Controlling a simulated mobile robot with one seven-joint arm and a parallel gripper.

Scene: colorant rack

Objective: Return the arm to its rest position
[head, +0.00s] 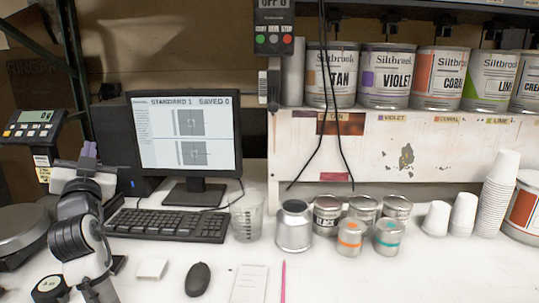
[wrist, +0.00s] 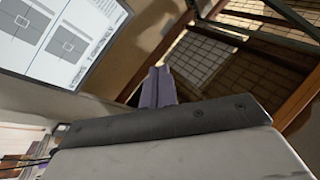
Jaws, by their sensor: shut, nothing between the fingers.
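In the wrist view the shut fingers (wrist: 158,86) stand up beyond the dark bar of the gripper body. My arm is folded at the left side of the bench, between the scale and the keyboard. No object is held.
A monitor (head: 185,135) and keyboard (head: 168,225) are right of my gripper. A scale (head: 22,232) with a display (head: 30,128) is left. A mouse (head: 198,279), clear beaker (head: 246,218), several small cans (head: 294,226) and paper cups (head: 497,190) stand on the white bench. Large paint cans (head: 387,78) line the shelf.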

